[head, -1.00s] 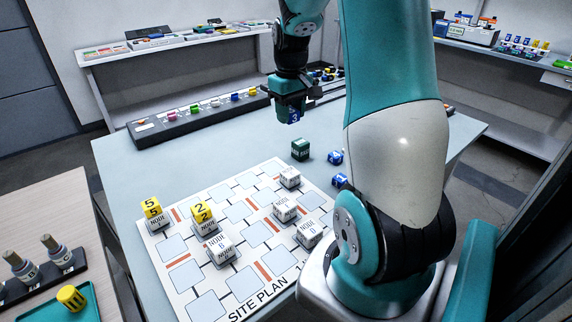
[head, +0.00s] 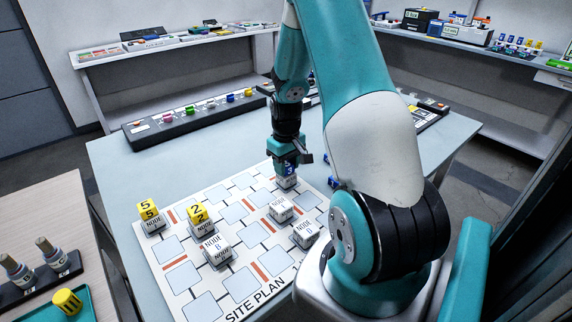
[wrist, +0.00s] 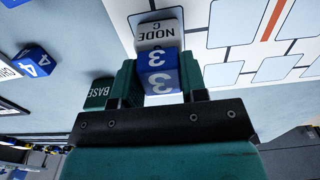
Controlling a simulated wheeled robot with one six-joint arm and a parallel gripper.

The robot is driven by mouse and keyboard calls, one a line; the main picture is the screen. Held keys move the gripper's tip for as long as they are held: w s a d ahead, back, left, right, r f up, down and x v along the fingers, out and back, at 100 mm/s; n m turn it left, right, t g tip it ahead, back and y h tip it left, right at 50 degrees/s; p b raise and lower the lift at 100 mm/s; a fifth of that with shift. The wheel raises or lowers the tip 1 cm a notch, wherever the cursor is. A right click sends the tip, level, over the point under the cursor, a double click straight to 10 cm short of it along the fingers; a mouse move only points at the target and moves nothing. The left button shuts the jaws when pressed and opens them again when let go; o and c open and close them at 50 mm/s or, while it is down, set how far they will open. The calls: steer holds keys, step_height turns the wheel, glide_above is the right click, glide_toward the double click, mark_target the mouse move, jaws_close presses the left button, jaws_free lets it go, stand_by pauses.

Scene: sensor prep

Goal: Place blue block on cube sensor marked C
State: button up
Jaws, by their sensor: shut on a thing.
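In the wrist view my gripper (wrist: 158,85) is shut on a blue block (wrist: 160,68) marked 3. Just beyond the block is a white cube sensor (wrist: 158,34) marked NODE C. In the head view the blue block (head: 289,168) is at my gripper (head: 288,158), directly over the NODE C cube (head: 286,181) at the back corner of the site plan board. Block and cube look touching or almost so; I cannot tell if the block rests fully on it.
The site plan board (head: 206,305) holds other white cubes, among them NODE B (head: 217,249) and two (head: 280,209) nearer my arm. Yellow blocks (head: 148,210) top two cubes. In the wrist view a green BASE block (wrist: 100,94) and a blue block 4 (wrist: 34,62) lie nearby.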

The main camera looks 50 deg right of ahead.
steer(key=o, duration=0.5)
steer(key=shift+f, duration=0.15)
steer(key=shift+c, duration=0.2)
steer(key=o, duration=0.4)
steer(key=shift+o, duration=0.2)
step_height(320, 180, up, 12)
steer(key=w+a+r+n, duration=0.2)
steer(key=a+r, duration=0.2)
steer(key=a, duration=0.5)
steer(key=s+a+r+n+t+y, duration=0.1)
steer(key=s+a+r+n, duration=0.1)
steer(key=a, duration=0.6)
steer(key=s+a+r+n+y, duration=0.1)
steer(key=a+r, duration=0.1)
steer(key=a, duration=0.5)
steer(key=s+a+r+n+y, duration=0.1)
steer(key=s+a+n, duration=0.1)
steer(key=s+a, duration=0.5)
steer(key=s+a+r+n+g+y, duration=0.1)
steer(key=s+a+n, duration=0.1)
steer(key=s+a, duration=0.5)
steer(key=shift+a+r+n, duration=0.25)
steer(key=shift+r+n, duration=0.05)
